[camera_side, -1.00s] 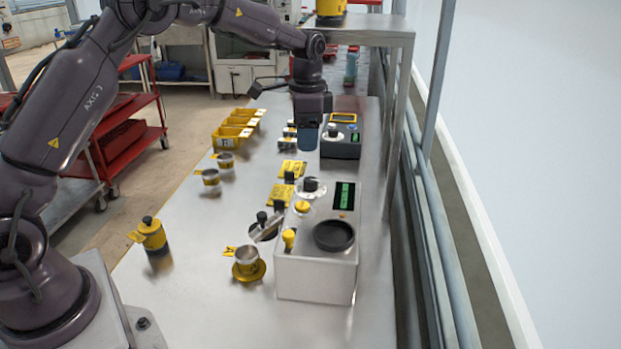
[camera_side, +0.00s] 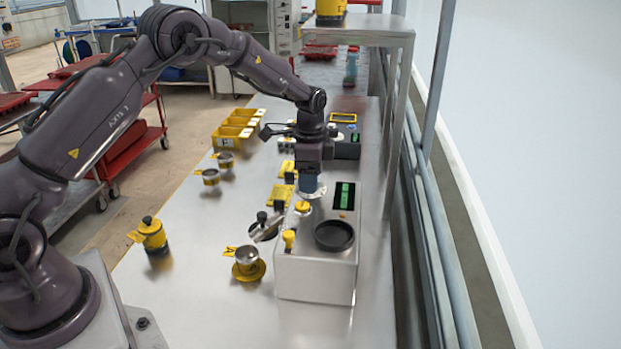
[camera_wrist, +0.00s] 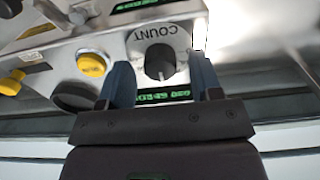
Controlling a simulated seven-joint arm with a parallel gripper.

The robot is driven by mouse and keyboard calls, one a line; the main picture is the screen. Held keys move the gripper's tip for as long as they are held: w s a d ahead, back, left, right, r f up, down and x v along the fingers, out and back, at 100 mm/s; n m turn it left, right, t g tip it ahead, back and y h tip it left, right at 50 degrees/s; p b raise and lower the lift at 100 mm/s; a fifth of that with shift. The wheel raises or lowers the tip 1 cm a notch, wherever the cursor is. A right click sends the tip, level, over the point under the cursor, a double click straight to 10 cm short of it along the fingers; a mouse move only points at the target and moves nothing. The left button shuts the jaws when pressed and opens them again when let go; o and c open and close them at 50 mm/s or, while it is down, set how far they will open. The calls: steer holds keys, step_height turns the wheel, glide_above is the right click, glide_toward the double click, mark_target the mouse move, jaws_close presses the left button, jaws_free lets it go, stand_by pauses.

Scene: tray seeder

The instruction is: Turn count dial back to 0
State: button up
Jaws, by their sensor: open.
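The count dial (camera_wrist: 160,61) is a dark knob on a pale round plate marked COUNT, upside down in the wrist view. It sits on the grey seeder machine (camera_side: 315,275); in the side view my gripper hides the knob. My gripper (camera_wrist: 165,72) is open, pointing down over the dial, with one blue finger to each side of the knob. In the side view the gripper (camera_side: 309,190) is at the dial plate. I cannot tell whether the fingers touch the knob. A green-lit display (camera_side: 344,196) is beside the dial; its text is unreadable.
On the machine are a yellow button (camera_wrist: 92,64), a yellow-topped lever (camera_side: 289,237) and a black round dish (camera_side: 334,236). Metal cups (camera_side: 247,257), yellow bins (camera_side: 232,132) and a second device (camera_side: 346,145) stand on the bench. A shelf post (camera_side: 400,130) rises at the right.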

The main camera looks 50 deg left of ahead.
steer(key=shift+f, duration=0.4)
steer(key=shift+c, duration=0.4)
steer(key=c, duration=0.9)
steer(key=shift+o, duration=0.2)
